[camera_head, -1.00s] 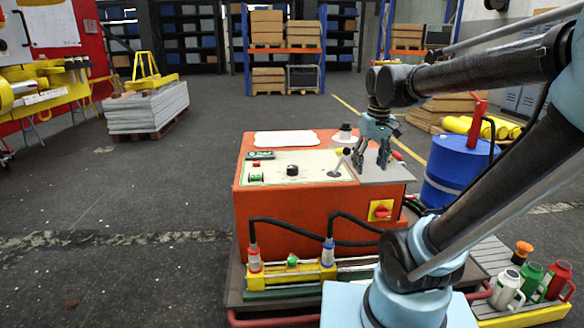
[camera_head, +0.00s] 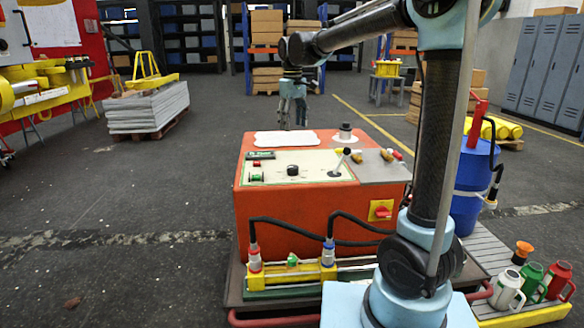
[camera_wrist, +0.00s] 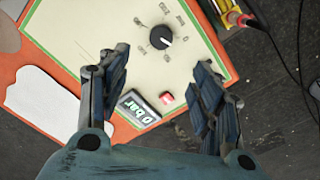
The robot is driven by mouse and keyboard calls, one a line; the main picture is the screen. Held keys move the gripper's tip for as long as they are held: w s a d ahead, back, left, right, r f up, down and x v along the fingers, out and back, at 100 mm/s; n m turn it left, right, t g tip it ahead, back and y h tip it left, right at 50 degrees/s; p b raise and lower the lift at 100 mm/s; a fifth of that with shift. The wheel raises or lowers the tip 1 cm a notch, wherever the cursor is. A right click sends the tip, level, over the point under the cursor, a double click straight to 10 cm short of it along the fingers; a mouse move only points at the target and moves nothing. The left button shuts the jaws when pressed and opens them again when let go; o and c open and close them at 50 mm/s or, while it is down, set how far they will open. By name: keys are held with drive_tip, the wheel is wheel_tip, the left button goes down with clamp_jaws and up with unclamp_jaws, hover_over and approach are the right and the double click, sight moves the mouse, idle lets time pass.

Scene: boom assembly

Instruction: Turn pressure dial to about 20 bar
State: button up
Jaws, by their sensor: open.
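The pressure dial (camera_head: 293,170) is a black round knob on the cream panel (camera_head: 315,163) on top of the orange machine (camera_head: 300,210). In the wrist view the dial (camera_wrist: 161,37) shows a white pointer line and printed marks around it. A small display (camera_wrist: 137,108) there reads "0 bar", with a red button (camera_wrist: 166,98) beside it. My gripper (camera_head: 293,120) hangs pointing down behind the machine's far edge in the head view. In the wrist view its two fingers (camera_wrist: 155,90) are spread apart and empty, and the dial lies beyond the fingertips, untouched.
A lever (camera_head: 341,161) with a black knob stands right of the dial. A black-capped cylinder (camera_head: 345,132) stands at the machine's back edge. A red switch on a yellow plate (camera_head: 381,210) is on the front. A blue barrel (camera_head: 470,190) stands at right.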

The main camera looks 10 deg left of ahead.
approach(292, 167)
drive_tip(key=f, duration=0.9)
drive_tip(key=shift+w+d+f, duration=0.15)
drive_tip(key=shift+w, duration=0.1)
drive_tip(key=c, duration=1.1)
